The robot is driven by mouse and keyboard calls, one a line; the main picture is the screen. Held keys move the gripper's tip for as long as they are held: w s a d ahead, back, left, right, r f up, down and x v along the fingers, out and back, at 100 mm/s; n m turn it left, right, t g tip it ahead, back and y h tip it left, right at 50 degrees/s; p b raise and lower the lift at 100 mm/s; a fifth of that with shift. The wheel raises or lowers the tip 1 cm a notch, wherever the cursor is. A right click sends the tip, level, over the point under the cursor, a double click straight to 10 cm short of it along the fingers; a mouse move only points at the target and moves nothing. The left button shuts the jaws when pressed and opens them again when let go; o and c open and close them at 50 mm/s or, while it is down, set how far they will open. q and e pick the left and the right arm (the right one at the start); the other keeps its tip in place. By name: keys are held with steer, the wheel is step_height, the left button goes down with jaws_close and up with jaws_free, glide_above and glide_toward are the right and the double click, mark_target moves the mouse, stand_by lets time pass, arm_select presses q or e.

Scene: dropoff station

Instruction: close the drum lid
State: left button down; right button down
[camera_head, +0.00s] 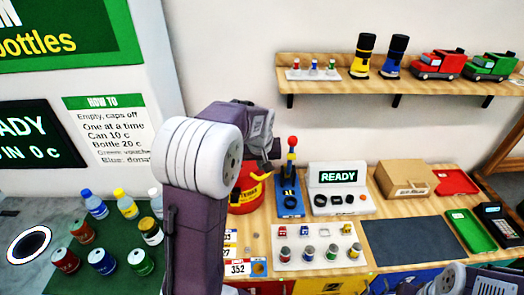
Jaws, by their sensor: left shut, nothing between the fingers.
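A red drum (243,205) with a yellow patch stands on the wooden counter, left of the blue-based lever stand. My left arm and gripper cover much of its top and left side. A red edge shows at its top by the gripper, but I cannot tell how far the lid is open. My left gripper (266,165) is shut and empty, over the drum's upper right part. Part of my right arm shows at the bottom right edge; its gripper is out of the picture.
A lever stand (290,205) with a red knob stands close right of the drum. A READY display (338,177), a white tray of small items (315,262), a dark mat (412,240) and a cardboard box (407,179) lie further right. Bottles and cans (103,262) stand at left.

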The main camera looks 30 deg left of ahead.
arm_select(q)
steer(key=v, duration=0.1)
steer(key=b+v, duration=0.1)
steer(key=shift+a+r, duration=0.15)
steer(key=shift+r, duration=0.35)
steer(key=b+v, duration=0.1)
steer(key=v, duration=0.7)
steer(key=shift+s+d, duration=0.25)
steer(key=shift+s, duration=0.15)
arm_select(e)
steer(key=shift+s+a, duration=0.1)
steer(key=shift+s, duration=0.05)
arm_select(q)
steer(key=shift+s, duration=0.1)
arm_select(e)
steer(key=shift+s, duration=0.1)
